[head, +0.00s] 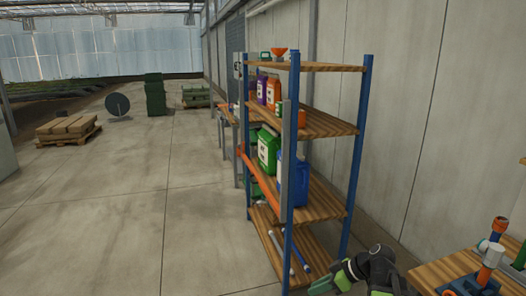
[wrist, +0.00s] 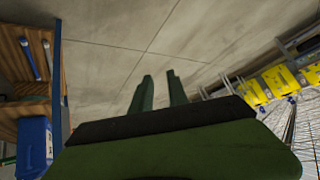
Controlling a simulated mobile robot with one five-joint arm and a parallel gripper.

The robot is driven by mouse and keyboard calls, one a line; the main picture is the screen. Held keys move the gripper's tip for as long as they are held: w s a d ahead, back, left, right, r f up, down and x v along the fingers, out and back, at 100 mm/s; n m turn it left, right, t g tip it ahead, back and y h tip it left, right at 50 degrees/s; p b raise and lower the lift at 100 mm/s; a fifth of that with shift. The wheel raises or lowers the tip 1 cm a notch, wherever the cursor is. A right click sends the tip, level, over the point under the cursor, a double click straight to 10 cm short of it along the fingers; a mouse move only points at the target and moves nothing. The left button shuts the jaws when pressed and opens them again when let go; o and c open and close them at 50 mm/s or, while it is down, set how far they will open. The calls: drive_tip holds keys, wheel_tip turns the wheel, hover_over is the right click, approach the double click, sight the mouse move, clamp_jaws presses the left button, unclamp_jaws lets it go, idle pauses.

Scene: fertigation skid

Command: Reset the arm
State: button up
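My arm shows at the lower right of the head view, folded low by the foot of the shelf rack. My gripper (head: 322,286) is beside the rack's lowest board in that view. In the wrist view the two green fingers of my gripper (wrist: 159,77) stand apart with bare floor showing between them. The gripper is open and empty, and touches nothing that I can see.
A shelf rack (head: 365,130) with blue posts holds canisters, including a blue one (head: 295,180); pipes (head: 302,252) lie on its lowest board. A wooden bench (head: 440,268) with pipe fittings stands at right. A pallet (head: 68,139) stands far left.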

drive_tip(key=s+a+f+m+g+h, duration=0.1)
drive_tip(key=s+a+f+g+h, duration=0.15)
drive_tip(key=a, duration=0.25)
drive_tip(key=s+a+f+m+g+h, duration=0.1)
drive_tip(key=s+a+f+m+h, duration=0.15)
drive_tip(key=a, duration=0.35)
drive_tip(key=d+f+m+h, duration=0.1)
drive_tip(key=d+m+h, duration=0.2)
drive_tip(key=d+m, duration=0.4)
drive_tip(key=shift+s, duration=0.3)
drive_tip(key=shift+f, duration=0.1)
